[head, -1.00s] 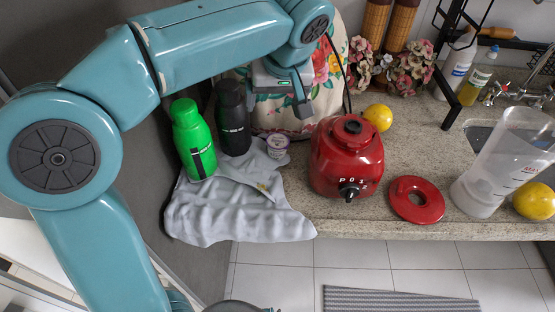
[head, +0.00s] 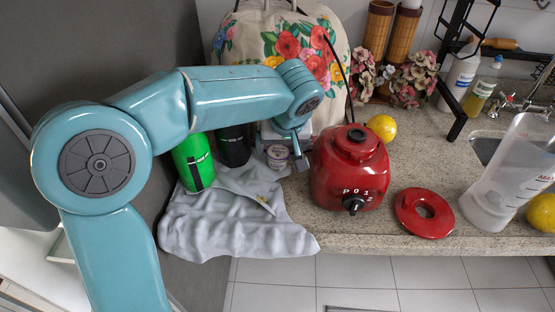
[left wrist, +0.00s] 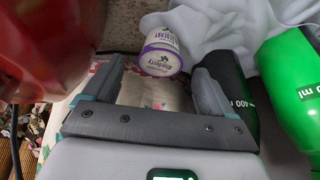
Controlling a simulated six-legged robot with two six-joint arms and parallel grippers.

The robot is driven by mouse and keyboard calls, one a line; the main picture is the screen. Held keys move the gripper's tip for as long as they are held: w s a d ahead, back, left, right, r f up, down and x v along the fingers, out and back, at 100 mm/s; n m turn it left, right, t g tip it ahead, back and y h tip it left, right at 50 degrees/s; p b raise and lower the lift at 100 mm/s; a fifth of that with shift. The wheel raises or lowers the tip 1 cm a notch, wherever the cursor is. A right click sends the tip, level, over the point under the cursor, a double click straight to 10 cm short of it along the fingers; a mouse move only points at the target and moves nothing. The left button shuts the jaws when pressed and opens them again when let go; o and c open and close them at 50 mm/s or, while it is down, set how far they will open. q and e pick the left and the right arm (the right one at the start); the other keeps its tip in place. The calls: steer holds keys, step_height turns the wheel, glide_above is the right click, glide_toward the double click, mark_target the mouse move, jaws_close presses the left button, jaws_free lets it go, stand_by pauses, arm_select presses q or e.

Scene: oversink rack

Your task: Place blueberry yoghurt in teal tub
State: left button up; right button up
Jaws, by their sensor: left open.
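The blueberry yoghurt (head: 277,156) is a small white cup with a purple-edged label, standing on the counter by the grey cloth. It also shows in the left wrist view (left wrist: 161,54), its lid and side lettering facing the camera. My left gripper (head: 291,148) is beside the cup, between it and the red blender base. In the left wrist view the fingers (left wrist: 158,74) are apart and empty, with the cup ahead of the gap. I cannot tell whether a finger touches it. No teal tub shows in these frames. My right gripper is not in view.
The red blender base (head: 350,170) stands close on the right, with its red lid (head: 424,213) beyond. The green bottle (head: 194,163) and dark bottle (head: 233,147) stand left of the cup. The grey cloth (head: 232,222) hangs over the counter edge. A floral bag (head: 285,45) is behind.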

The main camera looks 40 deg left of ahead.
mark_target(279, 153)
arm_select(q)
steer(key=x, duration=0.4)
steer(key=shift+f, duration=0.3)
steer(key=c, duration=1.2)
steer(key=shift+o, duration=0.2)
step_height(279, 153, up, 20)
steer(key=p, duration=0.3)
steer(key=shift+r, duration=0.1)
